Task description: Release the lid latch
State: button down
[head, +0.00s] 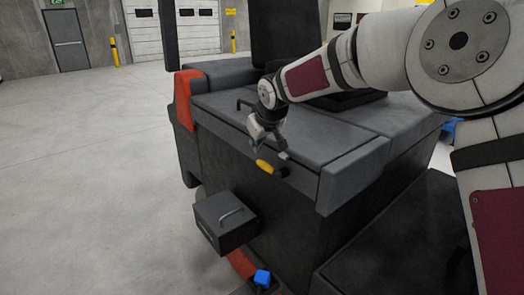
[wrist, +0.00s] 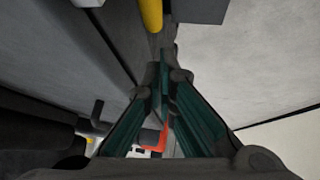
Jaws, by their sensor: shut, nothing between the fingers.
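The lid (head: 300,135) is the grey top cover of a dark vehicle body, and it looks closed. A yellow latch handle (head: 265,166) sticks out from the front face just below the lid's edge. It also shows at the top of the wrist view (wrist: 152,14). My gripper (head: 279,148) hangs just above the latch handle, over the lid's front edge. In the wrist view its green-padded fingers (wrist: 164,72) come together with nothing held. The yellow handle lies beyond the fingertips, apart from them in that view.
A small dark box with a handle (head: 218,232) sticks out low on the vehicle's front. A blue block (head: 262,277) is at the bottom. A red corner post (head: 184,98) stands at the vehicle's left. Open concrete floor (head: 85,170) lies to the left.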

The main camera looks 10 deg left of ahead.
notch_tip(320, 180, up, 9)
jog(key=s+a, duration=0.1)
jog(key=shift+s, duration=0.2)
jog(key=s+d+r+m+h+p, duration=0.1)
jog(key=s+d+r+m+h, duration=0.15)
jog(key=s+d, duration=0.85)
jog(key=s+d+r+m+h, duration=0.1)
jog(key=s+d+r+m, duration=0.15)
jog(key=s+d, duration=0.9)
jog(key=s+d+f+m+g, duration=0.1)
jog(key=s+d+f+m, duration=0.1)
jog(key=s+d, duration=0.6)
jog(key=s+d+f+m+g+p, duration=0.1)
jog(key=s+d+f, duration=0.4)
jog(key=s, duration=0.6)
jog(key=d+m, duration=0.1)
jog(key=d, duration=0.1)
jog(key=shift+s+d+f+m, duration=0.25)
jog(key=shift+s+d+m, duration=0.05)
jog(key=shift+s+d, duration=0.1)
